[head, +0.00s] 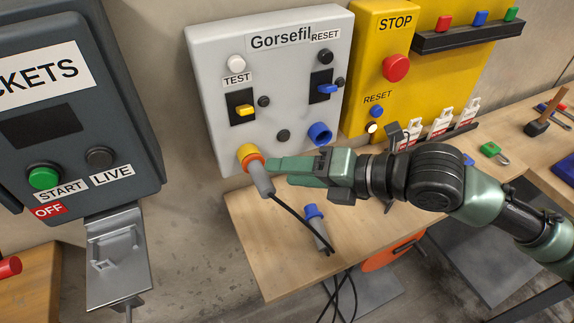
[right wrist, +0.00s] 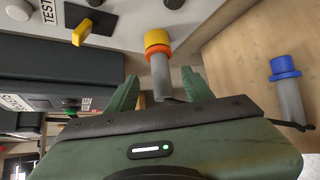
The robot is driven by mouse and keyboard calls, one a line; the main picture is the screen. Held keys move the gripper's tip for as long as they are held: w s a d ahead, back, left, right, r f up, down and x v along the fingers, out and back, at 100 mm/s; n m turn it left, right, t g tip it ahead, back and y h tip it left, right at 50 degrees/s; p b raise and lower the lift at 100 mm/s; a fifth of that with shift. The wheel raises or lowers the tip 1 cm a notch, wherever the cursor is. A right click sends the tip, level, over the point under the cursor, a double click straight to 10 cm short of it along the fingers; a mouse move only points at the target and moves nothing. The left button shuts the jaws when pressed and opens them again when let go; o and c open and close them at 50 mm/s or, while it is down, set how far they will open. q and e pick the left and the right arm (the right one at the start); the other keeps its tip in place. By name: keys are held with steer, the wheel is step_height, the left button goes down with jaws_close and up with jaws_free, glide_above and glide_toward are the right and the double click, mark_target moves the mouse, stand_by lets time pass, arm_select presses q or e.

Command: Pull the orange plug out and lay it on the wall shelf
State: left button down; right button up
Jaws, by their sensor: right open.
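The orange plug (head: 260,176), a grey body with an orange collar and a black cable, sits in the yellow socket (head: 245,152) at the lower left of the grey Gorsefil panel (head: 225,75). My right gripper (head: 270,165) is open at the plug, coming from the right. In the right wrist view the plug (right wrist: 160,72) shows between the two spread green fingers, with gaps beside it. A wooden shelf-like top (head: 255,235) runs along the wall below the panel; I cannot tell if it is the wall shelf. My left gripper is not in view.
A blue plug (head: 317,228) lies on the wooden top below a blue socket (head: 320,133). A dark ledge (head: 465,36) on the yellow panel holds small coloured pieces. A dark ticket box (head: 75,120) stands at left. Black cables hang below. The wooden top's left part is clear.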

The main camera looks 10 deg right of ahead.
mark_target(264, 172)
steer(key=p+x, duration=0.1)
steer(key=x, duration=0.4)
steer(key=shift+w+a+f, duration=0.1)
steer(key=shift+w+a, duration=0.05)
steer(key=shift+a, duration=0.2)
steer(key=shift+w+a+f, duration=0.1)
steer(key=shift+a+f, duration=0.05)
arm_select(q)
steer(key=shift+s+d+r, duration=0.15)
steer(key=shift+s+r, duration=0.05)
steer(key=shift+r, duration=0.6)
arm_select(e)
jaws_close()
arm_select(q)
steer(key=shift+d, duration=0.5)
